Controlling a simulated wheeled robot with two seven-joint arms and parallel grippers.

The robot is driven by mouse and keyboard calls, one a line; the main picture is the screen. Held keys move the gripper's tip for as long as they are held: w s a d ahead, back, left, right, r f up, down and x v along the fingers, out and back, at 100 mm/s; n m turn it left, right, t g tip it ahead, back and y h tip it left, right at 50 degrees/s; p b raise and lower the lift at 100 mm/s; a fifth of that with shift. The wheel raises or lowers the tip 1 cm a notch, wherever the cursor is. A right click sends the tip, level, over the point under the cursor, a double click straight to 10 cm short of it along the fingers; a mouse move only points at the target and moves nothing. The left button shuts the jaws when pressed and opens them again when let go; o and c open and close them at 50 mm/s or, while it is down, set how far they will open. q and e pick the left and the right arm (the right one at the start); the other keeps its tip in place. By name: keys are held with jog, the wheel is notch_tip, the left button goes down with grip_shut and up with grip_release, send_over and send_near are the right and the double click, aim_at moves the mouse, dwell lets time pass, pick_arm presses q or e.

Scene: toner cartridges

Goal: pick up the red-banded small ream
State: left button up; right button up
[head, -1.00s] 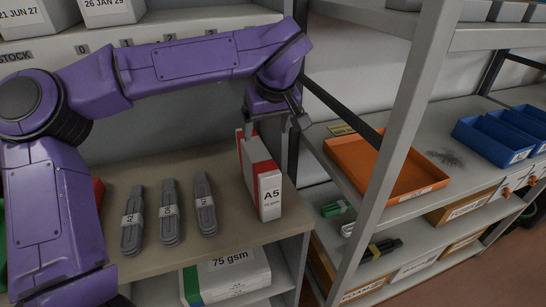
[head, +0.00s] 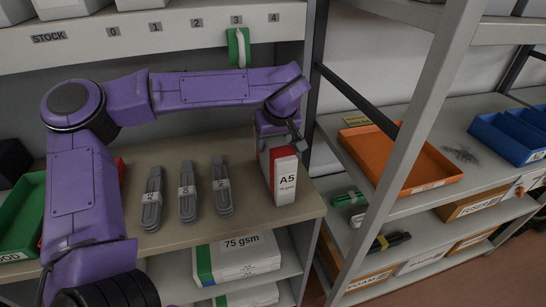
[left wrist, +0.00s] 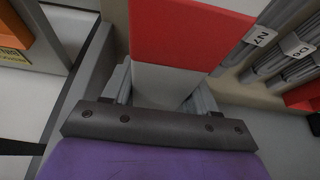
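The red-banded small ream (head: 285,180) stands upright near the right end of the tan shelf, with "A5" on its white front end. Its lower end appears to rest on the shelf. My left gripper (head: 281,143) is down over its top, with one finger on either side. In the left wrist view the red band and white end of the ream (left wrist: 180,40) lie between the fingers (left wrist: 162,92). Both fingers look close against its sides, so the gripper appears shut on it. The right gripper is not in view.
Several grey banded bundles (head: 188,190) lie left of the ream. A larger 75 gsm ream (head: 236,258) sits on the shelf below. A grey upright post (head: 395,175) and an orange tray (head: 430,170) are on the right. A green bin (head: 25,225) is at far left.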

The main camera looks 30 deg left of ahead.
pick_arm(q)
grip_shut()
jog(key=shift+w, duration=0.15)
jog(key=shift+r, duration=0.1)
